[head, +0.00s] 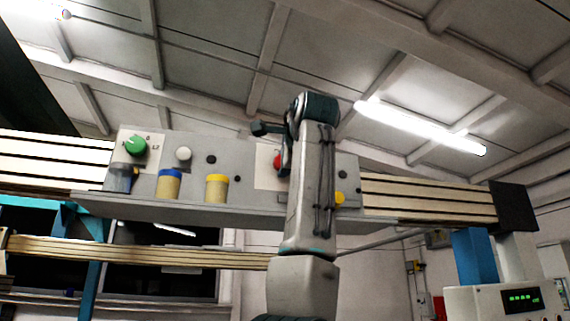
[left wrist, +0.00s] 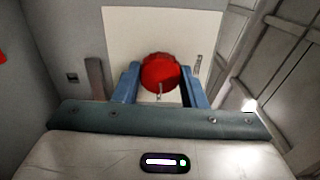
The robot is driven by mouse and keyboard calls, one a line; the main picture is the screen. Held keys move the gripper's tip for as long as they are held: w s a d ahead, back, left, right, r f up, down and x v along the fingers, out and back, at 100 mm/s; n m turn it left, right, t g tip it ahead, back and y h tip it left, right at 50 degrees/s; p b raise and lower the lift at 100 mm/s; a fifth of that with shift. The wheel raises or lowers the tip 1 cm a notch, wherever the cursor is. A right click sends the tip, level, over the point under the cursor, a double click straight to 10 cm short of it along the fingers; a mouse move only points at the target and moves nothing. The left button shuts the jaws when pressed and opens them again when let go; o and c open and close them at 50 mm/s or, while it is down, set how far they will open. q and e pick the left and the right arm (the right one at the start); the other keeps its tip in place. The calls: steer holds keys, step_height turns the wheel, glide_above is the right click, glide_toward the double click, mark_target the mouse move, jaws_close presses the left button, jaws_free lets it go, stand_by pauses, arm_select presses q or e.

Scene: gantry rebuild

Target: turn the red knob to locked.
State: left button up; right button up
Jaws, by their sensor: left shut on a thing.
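The red knob (left wrist: 160,72) sits on a white plate (left wrist: 120,30) on the grey panel. In the left wrist view the two blue fingers of my left gripper (left wrist: 159,88) stand on either side of the knob and are shut on it. A pale mark on the knob's face points down in that view. The plate's lettering is too small to read. My right gripper is in neither view.
The panel also carries a green knob (head: 136,146), a white button (head: 183,153) and a yellow button (head: 340,198). Slatted rails (head: 430,197) run off both sides.

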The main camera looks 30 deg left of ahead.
arm_select(q)
steer(key=shift+m, duration=0.6)
steer(key=o, duration=1)
steer(key=shift+a, duration=0.1)
steer(key=b+v, duration=0.4)
steer(key=v, duration=0.6)
steer(key=shift+s+d, duration=0.25)
